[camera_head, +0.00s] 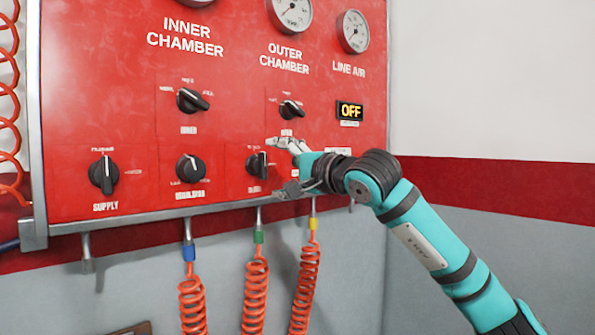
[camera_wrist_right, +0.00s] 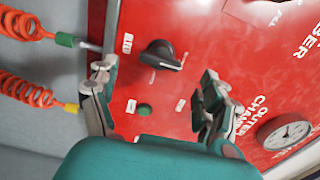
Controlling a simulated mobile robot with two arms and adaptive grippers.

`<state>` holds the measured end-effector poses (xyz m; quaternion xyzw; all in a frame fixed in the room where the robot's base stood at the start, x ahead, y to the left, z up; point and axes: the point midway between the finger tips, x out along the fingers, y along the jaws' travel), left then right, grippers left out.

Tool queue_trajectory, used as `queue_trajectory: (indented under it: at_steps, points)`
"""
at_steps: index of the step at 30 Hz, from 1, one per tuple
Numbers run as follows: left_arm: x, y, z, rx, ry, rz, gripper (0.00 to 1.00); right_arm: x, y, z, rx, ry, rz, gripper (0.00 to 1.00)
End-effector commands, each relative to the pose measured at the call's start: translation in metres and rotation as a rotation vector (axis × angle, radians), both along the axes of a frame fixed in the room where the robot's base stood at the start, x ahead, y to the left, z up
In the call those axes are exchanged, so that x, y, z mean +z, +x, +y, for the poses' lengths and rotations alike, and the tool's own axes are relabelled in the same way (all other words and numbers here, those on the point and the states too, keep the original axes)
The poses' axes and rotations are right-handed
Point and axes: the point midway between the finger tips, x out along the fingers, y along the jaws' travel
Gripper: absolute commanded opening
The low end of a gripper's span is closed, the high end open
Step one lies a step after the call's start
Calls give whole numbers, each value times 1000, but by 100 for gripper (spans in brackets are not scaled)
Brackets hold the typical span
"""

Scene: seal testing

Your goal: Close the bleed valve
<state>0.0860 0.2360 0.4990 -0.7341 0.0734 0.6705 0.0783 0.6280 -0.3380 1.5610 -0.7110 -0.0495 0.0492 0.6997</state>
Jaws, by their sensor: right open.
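The bleed valve (camera_head: 257,164) is a black knob low on the red panel, third in the bottom row. Its label is too blurred to read surely. Its pointer stands about upright in the head view. In the right wrist view the knob (camera_wrist_right: 160,55) shows ahead of and between the two fingertips, with its handle toward the right. My right gripper (camera_head: 286,166) is open and empty, just right of the knob, with one finger above and one below its height. The fingers (camera_wrist_right: 158,85) do not touch the knob. My left gripper is not in view.
More black knobs sit nearby, including the supply knob (camera_head: 104,174), regulator knob (camera_head: 191,168) and outer knob (camera_head: 290,109). A green button (camera_wrist_right: 144,110) lies near the gripper. Coiled orange hoses (camera_head: 255,290) hang below the panel's metal edge. The display (camera_head: 350,111) reads OFF.

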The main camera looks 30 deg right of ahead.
Motion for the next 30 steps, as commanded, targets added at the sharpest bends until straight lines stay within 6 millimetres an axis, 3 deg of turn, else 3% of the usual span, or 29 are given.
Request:
queue_trajectory:
  at_steps: [6, 12, 30]
  points:
    - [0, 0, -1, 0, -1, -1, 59, -1, -43, -7, -3, -2, 1, 81]
    - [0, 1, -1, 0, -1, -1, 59, -1, -62, -8, 0, -2, 2, 81]
    - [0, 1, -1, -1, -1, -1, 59, -1, -64, -8, 0, -1, 2, 81]
